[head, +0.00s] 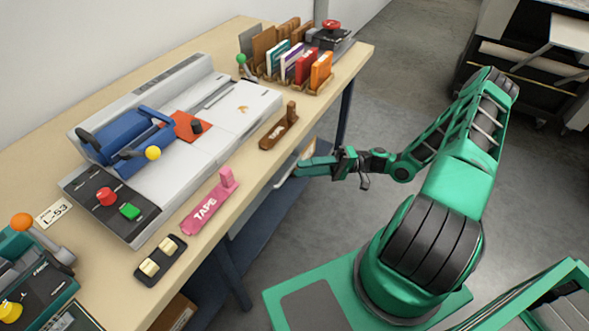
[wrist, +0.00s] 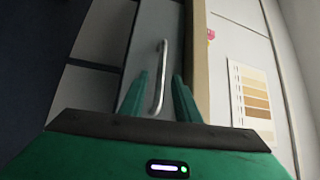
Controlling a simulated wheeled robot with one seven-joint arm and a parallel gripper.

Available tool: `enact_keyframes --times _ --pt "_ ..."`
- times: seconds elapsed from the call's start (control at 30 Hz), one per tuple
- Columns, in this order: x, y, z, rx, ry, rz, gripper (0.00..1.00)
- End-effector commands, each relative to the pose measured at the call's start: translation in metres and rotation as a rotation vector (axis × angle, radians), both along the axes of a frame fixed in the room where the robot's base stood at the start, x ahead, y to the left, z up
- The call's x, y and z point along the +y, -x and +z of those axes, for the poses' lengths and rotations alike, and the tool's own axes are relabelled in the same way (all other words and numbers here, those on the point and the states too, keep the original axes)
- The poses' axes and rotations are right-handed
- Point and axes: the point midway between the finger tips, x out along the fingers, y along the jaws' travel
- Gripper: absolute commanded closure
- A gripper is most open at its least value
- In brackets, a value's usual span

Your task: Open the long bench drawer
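The bench drawer's grey front (wrist: 146,30) shows in the wrist view, with a long metal bar handle (wrist: 161,62) on it. My gripper (wrist: 160,76) is open, its two green fingers apart on either side of the handle. The handle lies between them in the picture; I cannot tell whether either finger touches it. The drawer looks shut. In the head view my gripper (head: 302,167) is at the bench's front side, below the top's edge. The drawer front is mostly hidden there by the bench top and my gripper.
A dark cart (head: 490,60) stands at the back right. Grey floor (head: 400,80) beside the bench is clear.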

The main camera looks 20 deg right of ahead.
Motion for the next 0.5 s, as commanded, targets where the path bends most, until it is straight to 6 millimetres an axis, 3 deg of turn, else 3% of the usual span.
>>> enact_keyframes --times 0.2,0.5 --pt "0.026 -0.004 0.003 0.001 0.001 0.001 0.71" --pt "0.033 -0.005 0.004 0.0 0.001 0.0 0.71"
